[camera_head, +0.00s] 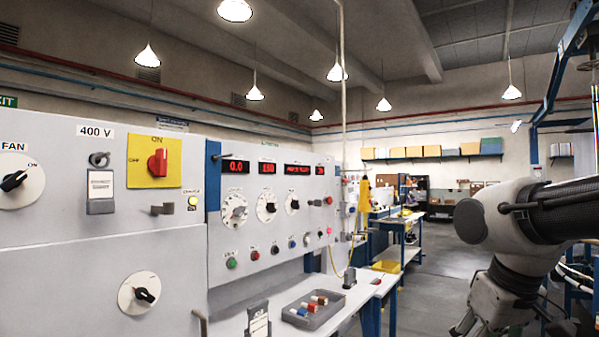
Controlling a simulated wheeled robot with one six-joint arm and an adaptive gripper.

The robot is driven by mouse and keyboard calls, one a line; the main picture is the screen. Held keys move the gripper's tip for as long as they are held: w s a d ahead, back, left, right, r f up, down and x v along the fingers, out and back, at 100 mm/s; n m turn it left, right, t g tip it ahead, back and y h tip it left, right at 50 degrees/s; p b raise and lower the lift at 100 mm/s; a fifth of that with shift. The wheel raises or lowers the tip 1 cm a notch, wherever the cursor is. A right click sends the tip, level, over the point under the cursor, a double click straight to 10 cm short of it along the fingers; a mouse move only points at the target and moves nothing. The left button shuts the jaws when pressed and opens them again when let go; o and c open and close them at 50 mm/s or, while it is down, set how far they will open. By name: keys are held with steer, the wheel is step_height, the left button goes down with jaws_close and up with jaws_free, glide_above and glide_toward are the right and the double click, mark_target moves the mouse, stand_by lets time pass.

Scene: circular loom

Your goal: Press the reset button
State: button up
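A grey control panel (225,290) stands left of centre, with red digital displays and several dials. My arm enters from the right. My gripper (466,325) shows only partly at the bottom edge, well right of the panel and apart from it; its fingertips are cut off.
A shelf below the panel holds a grey tray (301,323) with small coloured pieces. At left are a cabinet with a red switch on a yellow plate (153,175) and a black FAN knob (14,181). Blue-legged benches stand behind. Grey floor (440,270) lies open between the benches and my arm.

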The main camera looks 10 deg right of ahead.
jaws_close()
stand_by(1.3)
